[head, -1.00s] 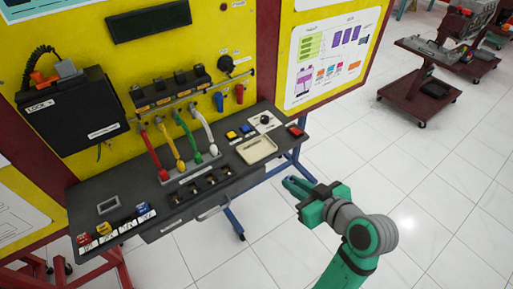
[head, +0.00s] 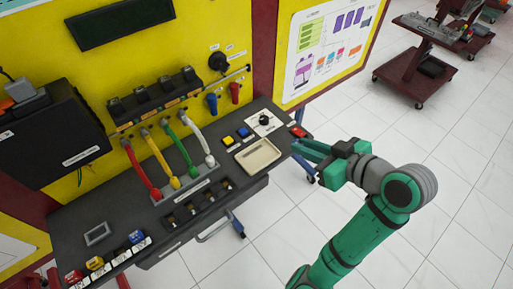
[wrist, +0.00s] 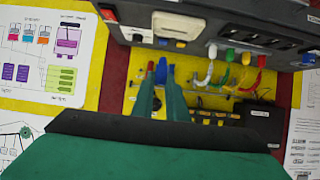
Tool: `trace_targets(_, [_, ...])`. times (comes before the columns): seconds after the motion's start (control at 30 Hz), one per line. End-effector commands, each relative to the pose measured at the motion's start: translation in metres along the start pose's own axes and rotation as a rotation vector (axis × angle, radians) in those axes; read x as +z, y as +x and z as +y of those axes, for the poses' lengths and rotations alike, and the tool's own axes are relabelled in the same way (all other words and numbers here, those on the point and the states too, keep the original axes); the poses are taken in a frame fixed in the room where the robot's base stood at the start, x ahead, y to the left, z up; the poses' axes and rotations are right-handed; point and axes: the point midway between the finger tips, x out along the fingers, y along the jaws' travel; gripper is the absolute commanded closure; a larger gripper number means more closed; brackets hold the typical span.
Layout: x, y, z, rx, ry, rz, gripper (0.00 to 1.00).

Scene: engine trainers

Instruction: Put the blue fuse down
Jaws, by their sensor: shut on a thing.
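The blue fuse (wrist: 161,70) shows as a small blue block between my fingertips in the wrist view. In the head view I cannot make it out at the fingertips. My gripper (head: 297,149) is shut on it, just off the right end of the dark bench (head: 130,203). The fingers (wrist: 160,92) also show in the wrist view, pointing toward the yellow panel. A shallow cream tray (head: 258,155) on the bench, left of my gripper, looks empty.
A yellow block (head: 228,141), a blue block (head: 243,132), a dial plate (head: 264,122) and a red block (head: 298,131) sit near the tray. Coloured cables (head: 155,150) rise behind. Several small coloured blocks (head: 97,263) line the front left. A cart (head: 415,70) stands far right.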

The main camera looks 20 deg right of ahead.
Motion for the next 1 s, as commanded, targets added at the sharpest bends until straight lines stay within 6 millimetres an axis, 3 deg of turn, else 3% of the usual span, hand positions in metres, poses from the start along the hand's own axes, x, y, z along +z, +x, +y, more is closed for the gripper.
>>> trace_targets(0.23, [-0.001,0.021,-0.005,-0.002,0.002,-0.001,1.0])
trace_targets(0.57, [-0.006,0.095,-0.023,-0.005,0.001,-0.002,1.0])
trace_targets(0.73, [0.01,0.129,-0.029,-0.005,0.003,-0.003,1.0])
trace_targets(1.0, [0.018,0.152,-0.032,-0.003,0.0,0.0,1.0])
